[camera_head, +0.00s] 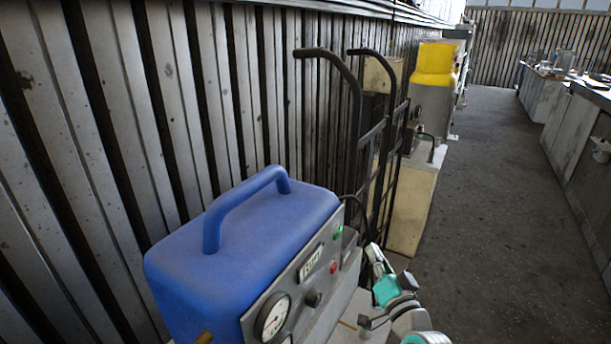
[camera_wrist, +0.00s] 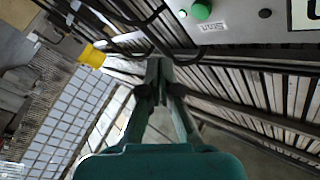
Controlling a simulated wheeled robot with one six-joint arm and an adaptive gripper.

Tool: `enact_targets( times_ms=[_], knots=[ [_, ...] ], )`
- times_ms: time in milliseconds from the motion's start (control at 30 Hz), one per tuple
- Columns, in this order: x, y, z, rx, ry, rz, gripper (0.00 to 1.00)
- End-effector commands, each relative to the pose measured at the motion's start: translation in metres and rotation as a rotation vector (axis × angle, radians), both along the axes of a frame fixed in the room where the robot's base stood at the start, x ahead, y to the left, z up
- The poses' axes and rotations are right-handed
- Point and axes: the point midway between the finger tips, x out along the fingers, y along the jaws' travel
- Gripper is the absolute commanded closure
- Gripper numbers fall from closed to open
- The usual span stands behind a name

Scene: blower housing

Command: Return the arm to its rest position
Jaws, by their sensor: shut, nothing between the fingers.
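My gripper (camera_wrist: 158,72) points away from the camera in the wrist view, and its two fingers meet at the tips with nothing between them. In the head view my arm, with teal and grey parts, is at the bottom, right of the blue machine (camera_head: 240,230). The machine's grey front panel carries a round gauge (camera_head: 273,318), a green button (camera_head: 338,232) and a red button (camera_head: 333,267). In the wrist view the green button (camera_wrist: 201,11) is at the top, by a "Start" label. The fingertips appear below it in the picture; I cannot tell the gap.
A black hand truck (camera_head: 375,130) stands behind the machine, against the slatted wall (camera_head: 225,100). Beyond it are a beige cabinet (camera_head: 412,205) and a yellow-topped unit (camera_head: 434,62). The floor (camera_head: 505,190) to the right is clear up to a row of counters (camera_head: 580,120).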

Motion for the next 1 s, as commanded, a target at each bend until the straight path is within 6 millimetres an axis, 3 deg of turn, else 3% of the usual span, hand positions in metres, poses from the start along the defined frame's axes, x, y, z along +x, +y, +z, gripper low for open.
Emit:
enact_targets(
  times_ms=[167,500,800,1000],
  knots=[
    [-0.034,0.002,-0.043,-0.028,0.041,-0.033,1.00],
    [-0.137,0.005,-0.128,-0.134,0.130,-0.114,1.00],
    [-0.236,0.009,-0.173,-0.250,0.202,-0.156,1.00],
    [-0.303,0.011,-0.186,-0.336,0.243,-0.168,1.00]
  ],
)
